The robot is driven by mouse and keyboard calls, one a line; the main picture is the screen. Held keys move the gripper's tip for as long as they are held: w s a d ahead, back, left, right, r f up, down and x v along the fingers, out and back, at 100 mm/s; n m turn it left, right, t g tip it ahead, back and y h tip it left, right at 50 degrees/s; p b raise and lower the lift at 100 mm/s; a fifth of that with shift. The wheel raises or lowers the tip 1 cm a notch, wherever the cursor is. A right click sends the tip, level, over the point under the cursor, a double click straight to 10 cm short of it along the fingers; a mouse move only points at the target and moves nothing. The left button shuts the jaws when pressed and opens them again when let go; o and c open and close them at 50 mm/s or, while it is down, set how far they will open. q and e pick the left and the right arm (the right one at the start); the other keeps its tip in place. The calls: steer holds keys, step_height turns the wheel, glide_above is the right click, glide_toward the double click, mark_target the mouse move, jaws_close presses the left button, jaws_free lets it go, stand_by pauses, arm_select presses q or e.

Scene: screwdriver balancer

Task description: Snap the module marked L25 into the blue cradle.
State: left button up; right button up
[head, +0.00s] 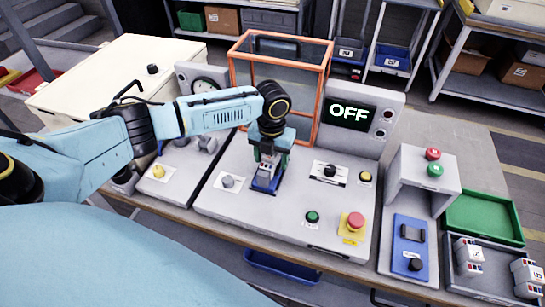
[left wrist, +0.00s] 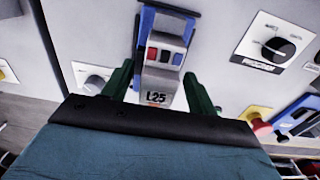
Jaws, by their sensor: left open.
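The module marked L25 (left wrist: 158,72), a grey block with red and blue patches, stands in the blue cradle (left wrist: 187,28) in the left wrist view. In the head view, the blue cradle (head: 263,187) is on the grey console below my left gripper (head: 268,158). My left gripper is open, and its green fingers (left wrist: 158,90) are on either side of the module's labelled end. A gap shows beside the module at the fingers. I cannot tell whether the module is fully snapped in. My right gripper is not in view.
An orange-framed clear guard (head: 281,85) stands behind the cradle. A display (head: 349,114) reads OFF. A red stop button (head: 354,222), a green button (head: 312,217) and knobs are nearby. At right are a blue fixture (head: 409,247), a green tray (head: 485,217) and a grey tray of modules (head: 490,292).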

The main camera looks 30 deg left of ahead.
arm_select(q)
step_height(320, 180, up, 13)
steer(key=shift+a+p, duration=0.15)
steer(key=shift+p, duration=0.15)
